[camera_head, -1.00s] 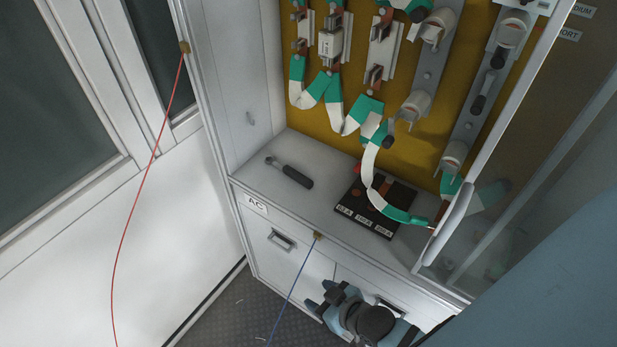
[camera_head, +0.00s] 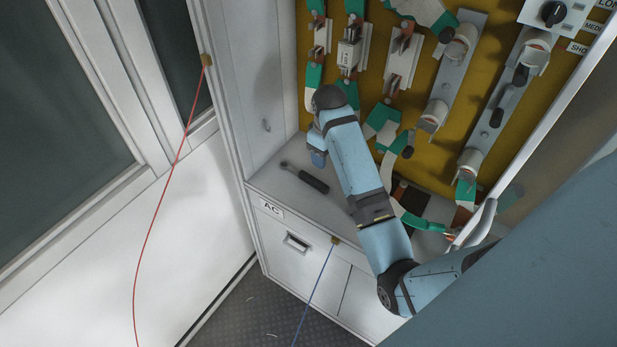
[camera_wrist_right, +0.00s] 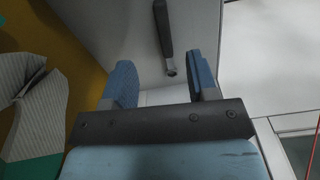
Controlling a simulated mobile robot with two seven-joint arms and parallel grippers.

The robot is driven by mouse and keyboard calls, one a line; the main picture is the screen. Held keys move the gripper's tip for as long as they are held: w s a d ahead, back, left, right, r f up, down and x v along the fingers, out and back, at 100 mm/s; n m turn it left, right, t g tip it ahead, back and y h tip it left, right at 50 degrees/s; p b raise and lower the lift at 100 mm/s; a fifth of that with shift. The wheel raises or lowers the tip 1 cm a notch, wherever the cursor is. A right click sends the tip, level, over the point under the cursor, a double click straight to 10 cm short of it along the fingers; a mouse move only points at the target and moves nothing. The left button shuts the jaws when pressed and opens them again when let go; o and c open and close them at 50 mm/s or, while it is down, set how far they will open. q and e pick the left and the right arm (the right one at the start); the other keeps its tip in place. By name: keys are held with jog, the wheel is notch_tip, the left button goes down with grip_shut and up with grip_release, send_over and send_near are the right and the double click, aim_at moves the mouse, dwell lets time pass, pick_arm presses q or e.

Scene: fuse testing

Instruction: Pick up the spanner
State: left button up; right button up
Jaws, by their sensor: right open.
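The spanner (camera_head: 305,178), with a dark handle and a greyish head end, lies on the white cabinet shelf (camera_head: 272,185). It also shows in the right wrist view (camera_wrist_right: 163,30), its grey end pointing toward the gap between my fingers. My right gripper (camera_head: 318,158) is above the shelf, close to the spanner's head end, partly hidden by its own wrist. In the right wrist view its blue fingers (camera_wrist_right: 161,70) are apart with nothing held between them. My left gripper is not in view.
Green-and-white cables (camera_head: 383,125) hang from the yellow back panel (camera_head: 425,170). A dark fuse board (camera_head: 415,200) lies on the shelf, partly behind my right arm. The cabinet's left side wall (camera_head: 262,90) stands near the spanner. A blue cord (camera_head: 318,285) hangs from the shelf's front.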

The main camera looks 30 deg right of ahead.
aim_at(323, 185)
notch_tip(323, 185, down, 8)
jog(key=shift+f, duration=0.25)
notch_tip(323, 185, down, 4)
jog(key=shift+w+f+p, duration=0.15)
jog(key=shift+f+p, duration=0.1)
jog(key=shift+p, duration=0.55)
jog(key=shift+f, duration=0.25)
jog(key=c, duration=0.9)
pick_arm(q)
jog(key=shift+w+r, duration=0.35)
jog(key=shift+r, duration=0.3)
pick_arm(e)
grip_shut()
jog(key=shift+w+r, duration=0.1)
